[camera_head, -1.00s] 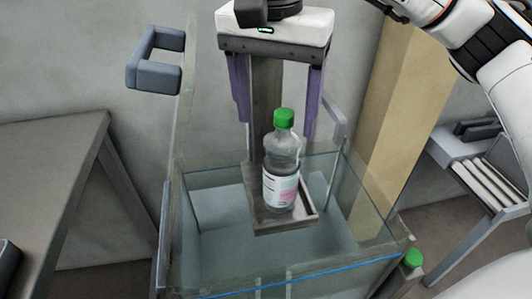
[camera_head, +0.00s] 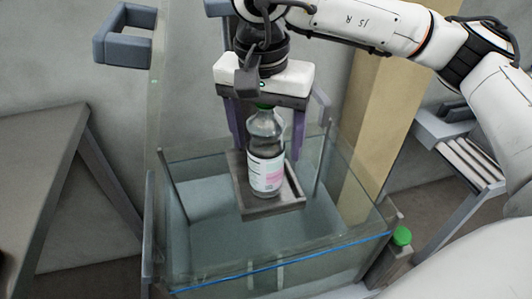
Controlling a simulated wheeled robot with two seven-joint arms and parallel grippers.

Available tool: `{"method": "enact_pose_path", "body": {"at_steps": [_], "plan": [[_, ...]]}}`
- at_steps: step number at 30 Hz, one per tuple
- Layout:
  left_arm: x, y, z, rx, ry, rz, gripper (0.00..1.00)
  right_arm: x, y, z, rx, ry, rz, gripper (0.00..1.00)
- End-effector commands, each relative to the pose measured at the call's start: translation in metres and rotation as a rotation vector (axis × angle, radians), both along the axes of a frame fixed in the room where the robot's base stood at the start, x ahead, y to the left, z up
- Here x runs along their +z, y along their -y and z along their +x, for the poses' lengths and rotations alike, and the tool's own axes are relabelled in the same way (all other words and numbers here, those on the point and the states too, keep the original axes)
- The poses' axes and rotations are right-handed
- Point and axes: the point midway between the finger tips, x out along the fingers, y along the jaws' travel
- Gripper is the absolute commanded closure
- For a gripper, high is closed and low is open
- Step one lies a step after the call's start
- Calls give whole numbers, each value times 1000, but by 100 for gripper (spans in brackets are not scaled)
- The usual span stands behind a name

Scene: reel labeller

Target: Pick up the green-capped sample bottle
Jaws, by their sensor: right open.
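The green-capped sample bottle (camera_head: 266,160) stands upright on a small grey tray (camera_head: 272,211) inside a glass-walled box. It is clear, with a white and pink label; most of its green cap is hidden by my right gripper. My right gripper (camera_head: 264,125) comes down from above, with its purple fingers apart, one on each side of the bottle's upper part. The fingers look a little behind the bottle, and I cannot tell whether they touch it. My left gripper is not in view.
The glass box (camera_head: 290,265) has a blue line along its front edge and walls around the bottle. A grey handle (camera_head: 125,35) is at upper left. A grey table (camera_head: 40,170) stands at left.

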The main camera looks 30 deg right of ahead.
Motion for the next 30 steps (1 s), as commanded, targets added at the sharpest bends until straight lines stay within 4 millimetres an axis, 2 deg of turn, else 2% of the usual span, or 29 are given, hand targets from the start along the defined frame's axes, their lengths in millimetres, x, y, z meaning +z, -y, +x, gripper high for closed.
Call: {"method": "enact_pose_path", "body": {"at_steps": [2,14,20,23,30], "plan": [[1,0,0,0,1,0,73,0,0,0,0,0,0,28],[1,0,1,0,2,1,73,2,0,0,-1,3,1,94],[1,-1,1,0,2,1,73,3,0,1,-1,3,1,95],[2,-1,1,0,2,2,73,10,-1,1,-1,5,3,95],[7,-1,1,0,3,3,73,54,-1,1,0,6,3,95]]}}
